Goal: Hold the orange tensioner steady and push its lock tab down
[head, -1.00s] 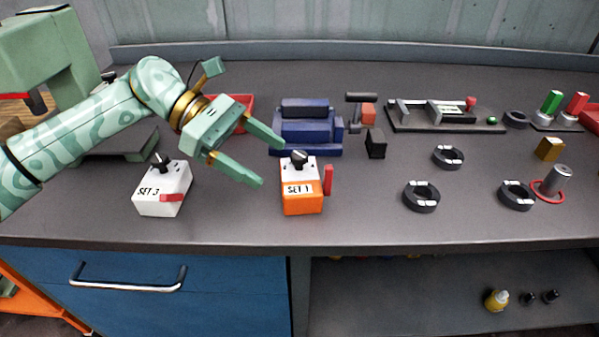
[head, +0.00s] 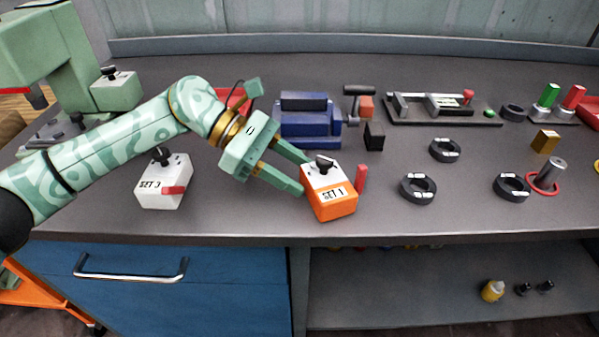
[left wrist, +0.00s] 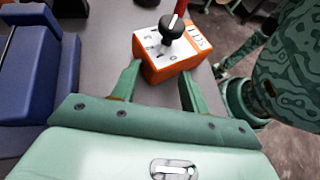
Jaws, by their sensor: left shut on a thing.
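The orange tensioner (head: 333,207) is a box with an orange base and a white top, marked SET 1, with a black knob on top. It sits on the bench, turned askew. Its red lock tab (head: 361,178) stands upright at its right side in the head view. My left gripper (head: 305,172) is shut on the tensioner from the left. In the left wrist view the tensioner (left wrist: 172,68) lies between the finger ends, and its red tab (left wrist: 181,8) shows beyond the knob. My right gripper is not in view.
A white SET 3 box (head: 160,182) stands to the left, its red tab lying level. A blue fixture (head: 307,125) and a black block (head: 374,136) are behind the tensioner. Several dark rings, one of them (head: 418,188), lie to the right. The bench's front edge is close.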

